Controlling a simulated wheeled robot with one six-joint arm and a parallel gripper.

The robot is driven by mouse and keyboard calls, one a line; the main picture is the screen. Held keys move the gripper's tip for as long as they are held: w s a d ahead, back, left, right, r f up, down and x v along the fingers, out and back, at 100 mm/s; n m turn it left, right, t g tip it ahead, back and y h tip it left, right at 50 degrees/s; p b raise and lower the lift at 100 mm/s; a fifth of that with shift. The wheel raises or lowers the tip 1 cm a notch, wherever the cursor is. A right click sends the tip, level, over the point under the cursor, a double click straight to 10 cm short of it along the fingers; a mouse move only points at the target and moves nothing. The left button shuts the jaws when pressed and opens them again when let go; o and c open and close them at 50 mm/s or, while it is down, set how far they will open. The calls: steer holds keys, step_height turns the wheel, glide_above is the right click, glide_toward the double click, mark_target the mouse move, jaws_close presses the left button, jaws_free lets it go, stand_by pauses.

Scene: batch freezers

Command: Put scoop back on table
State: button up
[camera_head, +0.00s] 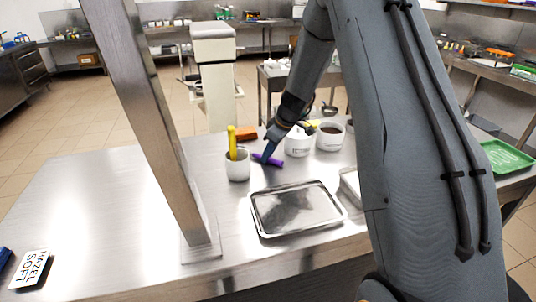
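The purple tool seems on or just above the steel table (130,205).
A steel post (165,130) rises at left. A "Hazel Soft" card (31,268) lies front left. The table's left part is clear.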

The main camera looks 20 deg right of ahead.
steer(key=o, duration=0.4)
steer(key=shift+c, duration=0.2)
steer(key=shift+r, duration=0.2)
steer(key=b+v, duration=0.4)
steer(key=v, duration=0.7)
steer(key=s+a+f+m+h, duration=0.1)
steer(key=s+a+f+m, duration=0.1)
steer(key=s, duration=0.7)
steer(key=s+a+f+m+g+h, duration=0.1)
steer(key=s+m, duration=0.3)
steer(key=s, duration=0.6)
steer(key=s+a+f+m+h, duration=0.1)
steer(key=s+a+f+m, duration=0.2)
steer(key=s, duration=0.7)
steer(key=shift+s+a+g, duration=0.1)
steer(key=shift+s+g, duration=0.1)
steer(key=shift+g, duration=0.2)
